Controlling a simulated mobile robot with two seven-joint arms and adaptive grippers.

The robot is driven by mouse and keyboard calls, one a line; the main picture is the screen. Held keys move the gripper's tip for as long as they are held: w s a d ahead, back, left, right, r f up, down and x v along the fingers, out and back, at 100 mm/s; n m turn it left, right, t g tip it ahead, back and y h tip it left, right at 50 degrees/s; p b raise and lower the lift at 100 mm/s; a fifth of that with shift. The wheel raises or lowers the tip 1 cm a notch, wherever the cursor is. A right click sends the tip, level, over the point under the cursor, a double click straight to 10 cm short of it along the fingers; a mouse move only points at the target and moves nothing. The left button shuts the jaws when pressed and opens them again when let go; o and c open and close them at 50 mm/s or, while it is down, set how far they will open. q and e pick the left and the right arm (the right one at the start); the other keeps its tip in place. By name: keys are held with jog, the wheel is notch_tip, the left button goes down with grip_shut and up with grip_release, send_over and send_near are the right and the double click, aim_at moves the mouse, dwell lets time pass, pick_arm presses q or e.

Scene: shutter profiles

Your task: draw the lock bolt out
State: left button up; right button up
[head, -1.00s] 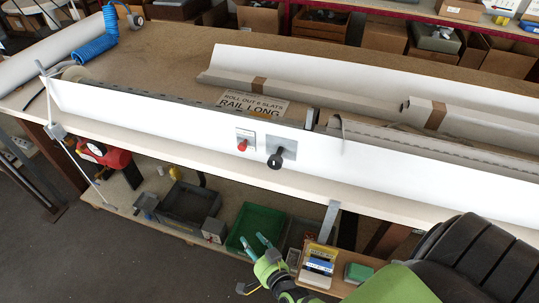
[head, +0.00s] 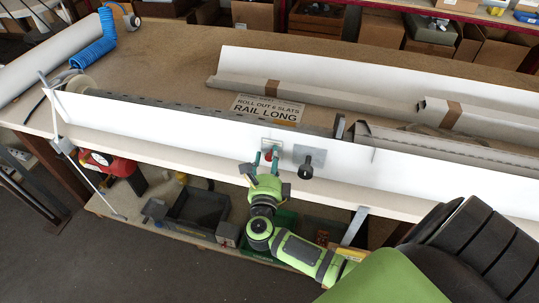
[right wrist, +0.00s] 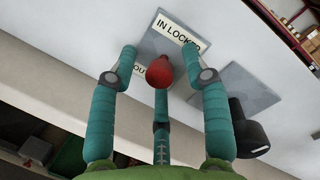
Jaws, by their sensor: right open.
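The lock bolt shows as a red knob (right wrist: 160,71) on a grey plate (right wrist: 150,45) fixed to the white panel. The plate's labels read "IN LOCKED" and, partly hidden, "OU". In the head view the plate (head: 272,144) shows behind the fingertips. My right gripper (head: 266,160) reaches up to the panel from below. In the right wrist view its teal fingers (right wrist: 160,53) are open, one on each side of the red knob, with a third finger below. I see gaps between the side fingers and the knob. My left gripper is not in view.
A black knob (head: 306,171) on a second grey plate (head: 316,155) sits just right of the red knob, close to my right finger. A sign reading "RAIL LONG" (head: 268,110) lies on the bench behind the panel. Bins (head: 200,207) stand on the shelf below.

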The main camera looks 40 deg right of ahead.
jog(key=shift+w+d, duration=0.15)
jog(key=shift+w, duration=0.1)
grip_shut()
jog(key=shift+v, duration=1.3)
grip_release()
jog(key=shift+w+f, duration=0.1)
jog(key=shift+w, duration=0.05)
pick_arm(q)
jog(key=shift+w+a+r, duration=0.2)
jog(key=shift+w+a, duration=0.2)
pick_arm(e)
jog(key=shift+a, duration=0.2)
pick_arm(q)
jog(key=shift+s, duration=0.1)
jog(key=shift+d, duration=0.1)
pick_arm(e)
jog(key=v, duration=1.2)
